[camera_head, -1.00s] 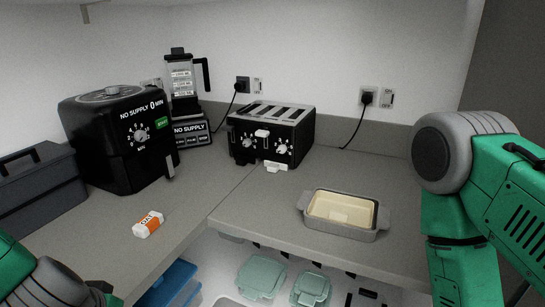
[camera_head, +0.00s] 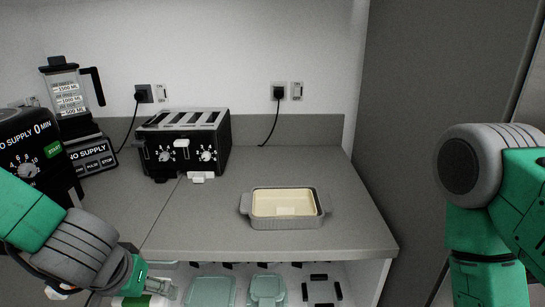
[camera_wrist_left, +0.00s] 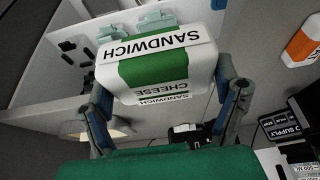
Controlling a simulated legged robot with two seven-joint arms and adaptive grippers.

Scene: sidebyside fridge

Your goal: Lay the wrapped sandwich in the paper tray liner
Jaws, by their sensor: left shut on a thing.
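The wrapped sandwich (camera_wrist_left: 155,65), white with a green band and the words "SANDWICH" and "CHEESE", is between the fingers of my left gripper (camera_wrist_left: 162,90) in the left wrist view. The gripper is shut on it. In the head view my left gripper (camera_head: 156,284) is at the bottom left, with part of the sandwich (camera_head: 133,301) at the picture's lower edge. The cream paper tray liner (camera_head: 283,200) sits inside a grey handled dish (camera_head: 288,223) on the counter, to the right of the gripper and apart from it. It looks empty except for a small pale patch. My right gripper is out of view.
A black toaster (camera_head: 183,145) stands behind and left of the dish, with a blender (camera_head: 76,95) farther left. Counter (camera_head: 350,210) right of the dish is clear. Lidded containers (camera_head: 211,291) lie below the counter's front edge. An orange-and-white item (camera_wrist_left: 303,42) lies aside.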

